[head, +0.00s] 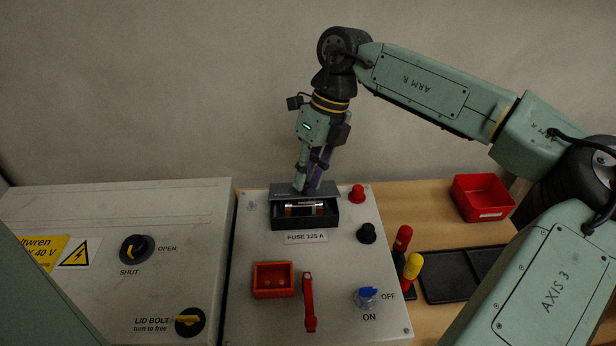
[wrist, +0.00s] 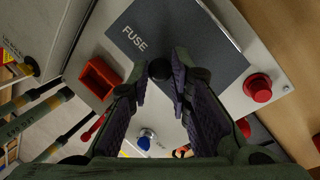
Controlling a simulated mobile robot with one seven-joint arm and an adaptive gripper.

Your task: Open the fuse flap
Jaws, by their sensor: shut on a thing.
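The fuse flap (head: 328,189) is a dark grey plate on the black fuse box (head: 282,222), above the label FUSE 125 A. It stands raised, and a silvery, copper-ended fuse (head: 304,208) shows in the box below it. In the wrist view the flap (wrist: 170,35) fills the top middle, with the word FUSE on it. My gripper (head: 307,188) is at the flap from above. In the wrist view my gripper's fingertips (wrist: 160,76) close around the flap's round black knob (wrist: 160,69). The hinge is hard to make out.
The panel carries a red button (head: 357,193), a black knob (head: 367,233), a red open box (head: 273,280), a red lever (head: 309,302) and a blue switch (head: 367,297). A red bin (head: 482,197) and black tray (head: 462,275) lie right on the wooden bench.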

